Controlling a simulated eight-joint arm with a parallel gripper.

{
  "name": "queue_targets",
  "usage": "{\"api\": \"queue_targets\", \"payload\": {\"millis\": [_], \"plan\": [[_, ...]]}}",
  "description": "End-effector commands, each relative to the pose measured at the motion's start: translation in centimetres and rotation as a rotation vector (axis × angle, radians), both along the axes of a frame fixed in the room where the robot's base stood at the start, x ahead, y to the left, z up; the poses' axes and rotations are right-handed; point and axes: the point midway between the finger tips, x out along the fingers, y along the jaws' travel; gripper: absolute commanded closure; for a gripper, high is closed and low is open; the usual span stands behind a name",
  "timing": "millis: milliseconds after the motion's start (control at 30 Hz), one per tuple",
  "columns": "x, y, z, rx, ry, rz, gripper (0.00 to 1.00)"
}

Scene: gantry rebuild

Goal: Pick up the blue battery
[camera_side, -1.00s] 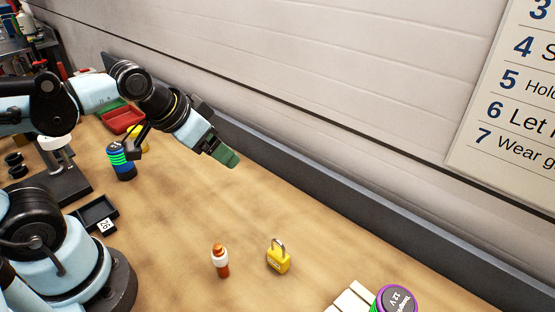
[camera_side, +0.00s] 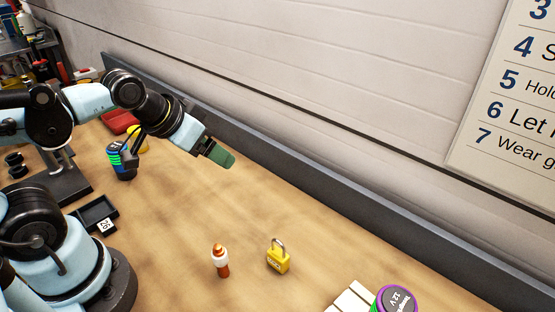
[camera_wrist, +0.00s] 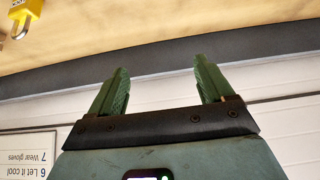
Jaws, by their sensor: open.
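The blue battery (camera_side: 122,172) stands upright at the left of the bench in the side view, a dark cylinder with blue and green bands. A dark part of my arm covers some of its upper side. My gripper (camera_side: 220,155) is above the bench, well to the right of the battery and apart from it. Its green fingers are spread with nothing between them in the wrist view (camera_wrist: 163,82). The blue battery does not show in the wrist view.
A black tray (camera_side: 97,213) lies left, a red bin (camera_side: 119,121) behind. The padlock also shows in the wrist view (camera_wrist: 24,14). Mid-bench is clear.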

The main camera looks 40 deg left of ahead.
Motion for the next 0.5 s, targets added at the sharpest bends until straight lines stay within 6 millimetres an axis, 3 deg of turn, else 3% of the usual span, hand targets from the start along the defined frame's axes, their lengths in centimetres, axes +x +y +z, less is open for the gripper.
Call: {"api": "queue_targets", "payload": {"millis": [333, 500], "plan": [[0.1, 0.3, -0.1, 0.002, 0.011, 0.018, 0.16], [0.5, 2.7, -0.8, 0.018, 0.091, 0.173, 0.16]]}}
